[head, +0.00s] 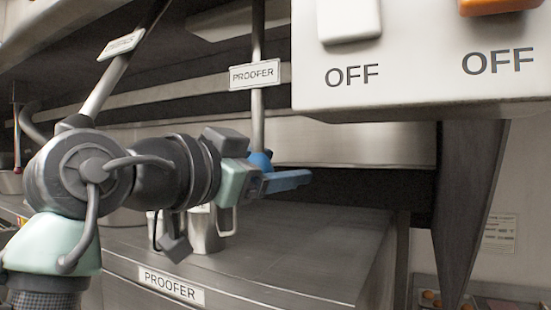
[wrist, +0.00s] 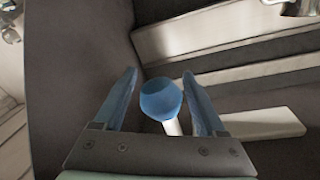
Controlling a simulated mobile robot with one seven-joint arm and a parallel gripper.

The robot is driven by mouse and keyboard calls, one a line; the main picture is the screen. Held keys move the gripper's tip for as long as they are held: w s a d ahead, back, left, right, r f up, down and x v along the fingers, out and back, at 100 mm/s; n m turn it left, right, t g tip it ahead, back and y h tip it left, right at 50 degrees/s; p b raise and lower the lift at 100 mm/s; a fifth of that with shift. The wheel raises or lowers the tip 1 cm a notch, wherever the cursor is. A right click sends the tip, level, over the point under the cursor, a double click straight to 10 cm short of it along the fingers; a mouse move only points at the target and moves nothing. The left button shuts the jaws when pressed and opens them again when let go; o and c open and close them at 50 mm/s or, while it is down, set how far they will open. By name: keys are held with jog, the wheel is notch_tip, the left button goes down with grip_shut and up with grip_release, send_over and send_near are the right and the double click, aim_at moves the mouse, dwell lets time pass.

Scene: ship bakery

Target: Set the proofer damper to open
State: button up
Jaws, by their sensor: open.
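The damper lever is a pale rod (head: 258,115) with a "PROOFER" tag (head: 254,75) on it, hanging down in the head view. A blue ball knob (head: 261,159) at its lower end is partly hidden behind my gripper (head: 286,180). In the wrist view the blue knob (wrist: 161,98) lies between the two open blue fingers of my gripper (wrist: 160,76), with a visible gap on each side. A short piece of pale rod shows below the knob there. I see no open or shut marking for the damper.
A switch box (head: 420,95) with "OFF" lettering is close at the upper right. A second slanted rod (head: 101,88) with a tag stands behind my arm. A metal counter (head: 290,250) labelled "PROOFER" lies below, with a metal jug (head: 206,230) on it near my wrist.

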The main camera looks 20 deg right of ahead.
grip_shut()
dwell(1.4)
